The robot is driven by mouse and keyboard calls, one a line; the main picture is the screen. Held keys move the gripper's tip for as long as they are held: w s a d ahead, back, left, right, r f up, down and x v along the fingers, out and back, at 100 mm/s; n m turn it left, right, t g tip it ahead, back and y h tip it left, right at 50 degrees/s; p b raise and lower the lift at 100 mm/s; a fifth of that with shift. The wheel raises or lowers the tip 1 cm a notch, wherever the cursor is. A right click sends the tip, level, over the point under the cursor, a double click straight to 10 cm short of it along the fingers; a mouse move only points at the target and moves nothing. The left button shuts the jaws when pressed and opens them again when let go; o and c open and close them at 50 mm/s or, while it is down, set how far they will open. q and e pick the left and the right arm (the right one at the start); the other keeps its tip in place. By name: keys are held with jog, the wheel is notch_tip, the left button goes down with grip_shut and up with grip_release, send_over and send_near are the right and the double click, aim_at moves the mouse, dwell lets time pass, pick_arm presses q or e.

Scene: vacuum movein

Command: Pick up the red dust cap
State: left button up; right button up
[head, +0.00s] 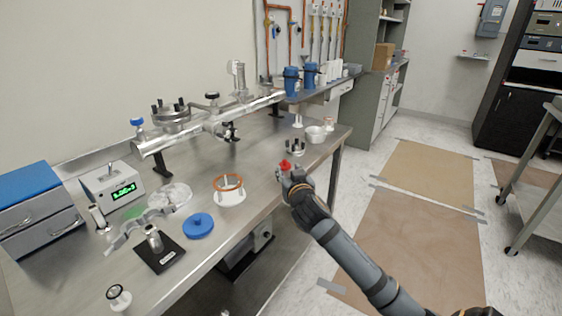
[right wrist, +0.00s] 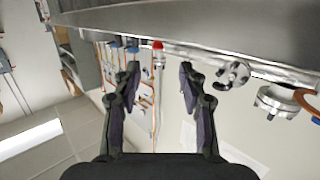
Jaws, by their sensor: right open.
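The red dust cap (head: 285,164) is near the front edge of the steel table (head: 262,163), toward its right part. In the right wrist view, which looks upside down, the cap (right wrist: 157,45) shows small, in line with the gap between my fingers and beyond their tips. My right gripper (head: 287,178) is at the table's front edge, right by the cap in the head view. Its fingers (right wrist: 159,70) stand apart with nothing held between them. The lower part of the cap is partly hidden by the gripper in the head view. My left gripper is not in view.
A small flanged part (head: 295,148) stands just behind the cap. A white bowl (head: 316,134) is to the right. A white ring stand with an orange ring (head: 228,184) and a blue disc (head: 198,226) lie left. A long metal manifold (head: 210,125) runs along the back.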

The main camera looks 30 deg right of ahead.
aim_at(285, 161)
jog(key=shift+s+a+r, duration=0.1)
jog(key=shift+s+r, duration=0.05)
jog(key=shift+r, duration=0.15)
jog(key=shift+w+r, duration=0.1)
jog(key=shift+w, duration=0.2)
jog(key=x, duration=0.4)
jog(key=shift+f, duration=0.35)
jog(key=shift+w+d+r+b, duration=0.1)
jog(key=shift+w+d+b, duration=0.1)
jog(key=shift+b, duration=0.1)
jog(key=x, duration=0.4)
jog(key=shift+d+f+b, duration=0.2)
jog(key=shift+f+b, duration=0.1)
jog(key=shift+f, duration=0.05)
jog(key=shift+w+d, duration=0.1)
jog(key=shift+w, duration=0.15)
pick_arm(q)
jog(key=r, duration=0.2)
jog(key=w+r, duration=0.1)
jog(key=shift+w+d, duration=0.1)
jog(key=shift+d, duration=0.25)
pick_arm(e)
jog(key=shift+c, duration=0.5)
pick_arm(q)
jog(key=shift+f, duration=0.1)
pick_arm(e)
jog(key=c, duration=0.8)
